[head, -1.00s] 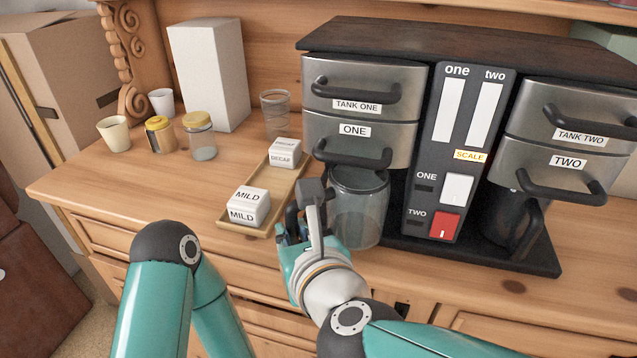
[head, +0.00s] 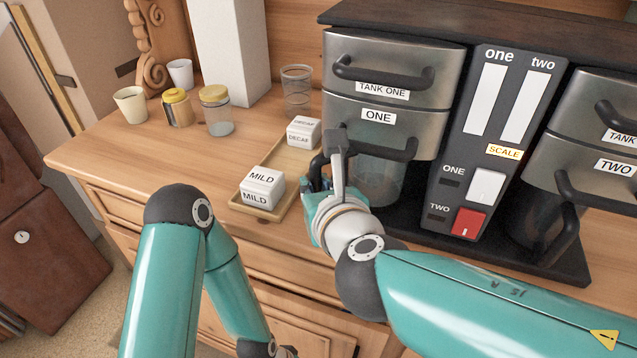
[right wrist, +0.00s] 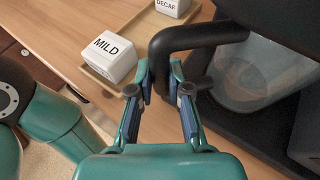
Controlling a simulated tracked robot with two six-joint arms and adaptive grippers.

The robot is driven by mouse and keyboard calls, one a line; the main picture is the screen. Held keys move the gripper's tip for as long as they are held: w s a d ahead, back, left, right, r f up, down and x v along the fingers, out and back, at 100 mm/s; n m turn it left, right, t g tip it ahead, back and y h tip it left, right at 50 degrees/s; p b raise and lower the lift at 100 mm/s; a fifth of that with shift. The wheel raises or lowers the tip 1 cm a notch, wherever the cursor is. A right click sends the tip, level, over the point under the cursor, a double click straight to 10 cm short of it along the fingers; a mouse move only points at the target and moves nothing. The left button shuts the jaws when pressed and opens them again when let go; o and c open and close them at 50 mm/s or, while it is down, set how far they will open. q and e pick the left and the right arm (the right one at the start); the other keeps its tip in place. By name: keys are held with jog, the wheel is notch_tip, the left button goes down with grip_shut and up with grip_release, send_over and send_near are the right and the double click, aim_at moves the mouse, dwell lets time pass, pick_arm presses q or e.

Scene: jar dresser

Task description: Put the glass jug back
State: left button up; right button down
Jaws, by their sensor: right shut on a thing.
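The glass jug (head: 378,182) is clear with a dark handle and stands in the left bay of the coffee machine, below the drawer labelled ONE (head: 385,117). The drawer's handle and my right arm hide part of it. My right gripper (head: 318,188) is at the jug's left side, shut on its handle. In the right wrist view, the dark handle (right wrist: 190,36) runs between the fingers (right wrist: 164,88), and the jug's glass body (right wrist: 255,75) is to the right on the black base. My left arm is at the lower left; its gripper is not visible.
A wooden tray (head: 240,203) with MILD (head: 262,188) and DECAF (head: 304,131) boxes lies just left of my right gripper. A tumbler (head: 297,88), a lidded jar (head: 217,112) and cups stand behind. The counter's left front is clear. A second jug (head: 530,215) sits under TWO.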

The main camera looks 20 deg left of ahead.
jog(key=c, duration=1.2)
grip_release()
jog(key=shift+w+f, duration=0.2)
jog(key=shift+w, duration=0.2)
jog(key=shift+o, duration=0.4)
jog(key=shift+s+r, duration=0.1)
jog(key=shift+s, duration=0.15)
jog(key=shift+w, duration=0.1)
jog(key=p+v, duration=0.2)
jog(key=v, duration=1)
